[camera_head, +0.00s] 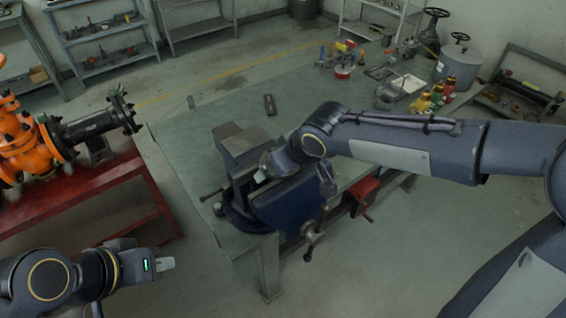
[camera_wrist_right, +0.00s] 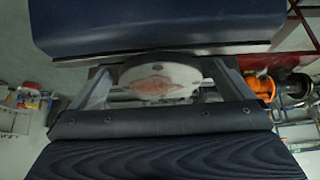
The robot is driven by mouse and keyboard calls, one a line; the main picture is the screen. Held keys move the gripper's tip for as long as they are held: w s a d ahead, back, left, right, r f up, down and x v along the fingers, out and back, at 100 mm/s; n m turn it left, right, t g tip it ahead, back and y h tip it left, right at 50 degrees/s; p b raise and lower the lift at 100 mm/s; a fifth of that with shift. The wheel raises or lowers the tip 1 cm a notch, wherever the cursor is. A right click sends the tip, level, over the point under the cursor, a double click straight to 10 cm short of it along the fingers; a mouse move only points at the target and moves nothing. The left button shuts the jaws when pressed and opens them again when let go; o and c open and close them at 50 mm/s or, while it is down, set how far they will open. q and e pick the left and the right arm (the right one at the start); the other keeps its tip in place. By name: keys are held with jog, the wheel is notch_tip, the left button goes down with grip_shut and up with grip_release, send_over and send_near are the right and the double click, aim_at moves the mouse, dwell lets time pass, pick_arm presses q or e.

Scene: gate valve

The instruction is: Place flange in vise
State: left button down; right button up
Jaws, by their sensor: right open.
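The blue and grey vise (camera_head: 288,205) is bolted at the near corner of the green-topped workbench (camera_head: 215,115). My right arm reaches in from the right, and its gripper (camera_head: 262,174) is at the vise jaws. In the right wrist view, a round pale disc with a reddish patch, apparently the flange (camera_wrist_right: 158,80), shows between the two spread fingers of my right gripper (camera_wrist_right: 162,88). The disc is beside a dark blue vise body (camera_wrist_right: 150,22); whether the jaws touch it is unclear. My left gripper (camera_head: 165,263) is low at the left, away from the vise; its finger gap is unclear.
An orange valve (camera_head: 22,140) with a dark flanged pipe stands on a red table (camera_head: 75,195) at the left. Bottles (camera_head: 430,98), a tray (camera_head: 405,87) and a grey pot (camera_head: 460,66) crowd the bench's far right. The bench's middle is mostly clear.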

jog(key=v, duration=1.2)
jog(key=s+d+f+m, duration=0.4)
jog(key=s+d, duration=0.3)
jog(key=d, duration=0.4)
jog(key=s+d+f+m, duration=0.5)
jog(key=s+f, duration=0.2)
jog(key=s, duration=0.3)
jog(key=shift+s, duration=0.2)
